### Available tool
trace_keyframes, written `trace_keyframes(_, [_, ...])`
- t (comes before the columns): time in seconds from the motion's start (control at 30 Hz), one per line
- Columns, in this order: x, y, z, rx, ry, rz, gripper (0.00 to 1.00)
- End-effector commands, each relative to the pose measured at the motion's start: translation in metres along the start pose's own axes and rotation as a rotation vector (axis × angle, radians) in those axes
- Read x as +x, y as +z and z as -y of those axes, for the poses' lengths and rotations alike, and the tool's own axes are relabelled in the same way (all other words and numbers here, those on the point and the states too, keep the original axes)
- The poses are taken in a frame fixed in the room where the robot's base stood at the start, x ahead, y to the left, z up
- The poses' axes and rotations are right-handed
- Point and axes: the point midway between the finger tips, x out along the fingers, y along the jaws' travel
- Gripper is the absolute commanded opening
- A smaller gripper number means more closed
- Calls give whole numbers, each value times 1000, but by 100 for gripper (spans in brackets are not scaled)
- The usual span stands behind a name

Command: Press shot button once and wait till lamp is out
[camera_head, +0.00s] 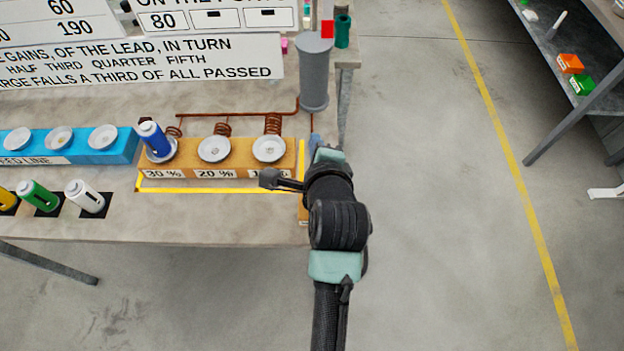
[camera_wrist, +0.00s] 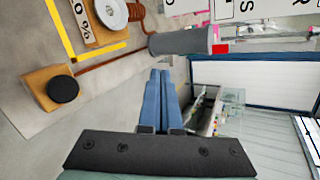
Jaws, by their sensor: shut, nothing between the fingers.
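A round black button (camera_wrist: 63,89), which looks like the shot button, sits on a tan box (camera_wrist: 38,80) at the left of the wrist view. In the head view my arm covers it, and only a sliver of the box (camera_head: 303,212) shows. My gripper (camera_wrist: 160,73) is shut and empty, its blue fingers together and apart from the button. In the head view the fingers (camera_head: 315,140) show just right of the tan dish block.
The tan block (camera_head: 188,176) carries white dishes, with a blue canister (camera_head: 154,138) on the 30 % dish. A copper pipe (camera_head: 240,114) leads to a grey cylinder (camera_head: 314,75) close to my fingers. Open floor (camera_head: 430,200) lies right of the table.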

Motion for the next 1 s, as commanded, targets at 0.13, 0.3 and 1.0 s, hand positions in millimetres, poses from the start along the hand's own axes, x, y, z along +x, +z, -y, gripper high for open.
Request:
trace_keyframes(0.13, [-20, 3, 2, 127, 87, -18, 0])
trace_keyframes(0.3, [-36, 2, -8, 263, 170, -43, 0])
trace_keyframes(1.0, [-52, 0, -26, 410, 254, -82, 0])
